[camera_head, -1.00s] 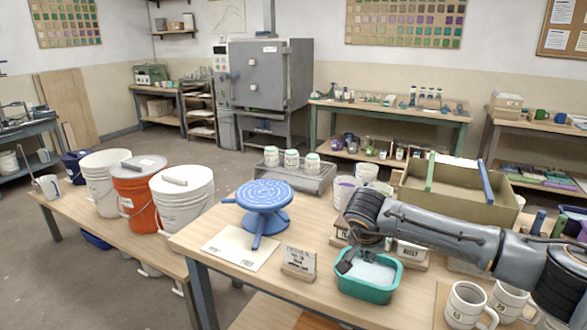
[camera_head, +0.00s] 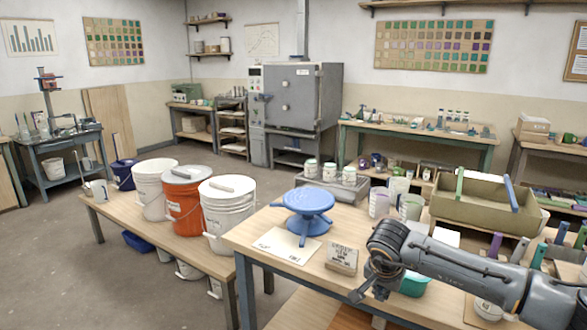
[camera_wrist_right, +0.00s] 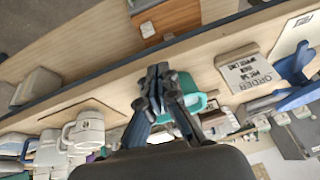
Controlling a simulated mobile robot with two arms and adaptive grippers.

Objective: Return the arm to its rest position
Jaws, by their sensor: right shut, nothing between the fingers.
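My right arm comes in from the right in the head view. Its gripper (camera_head: 366,291) is over the table's front edge, beside the teal tub (camera_head: 415,284), which my arm partly hides. In the right wrist view the fingers (camera_wrist_right: 158,72) are together with nothing between them, and the teal tub (camera_wrist_right: 196,102) shows behind them. My left gripper is not in view.
The worktable (camera_head: 262,228) holds a blue turntable (camera_head: 307,203), a small sign block (camera_head: 342,260), jars and an olive crate (camera_head: 483,212). A lower bench (camera_head: 118,217) at left carries white buckets (camera_head: 219,215) and an orange bucket (camera_head: 184,205).

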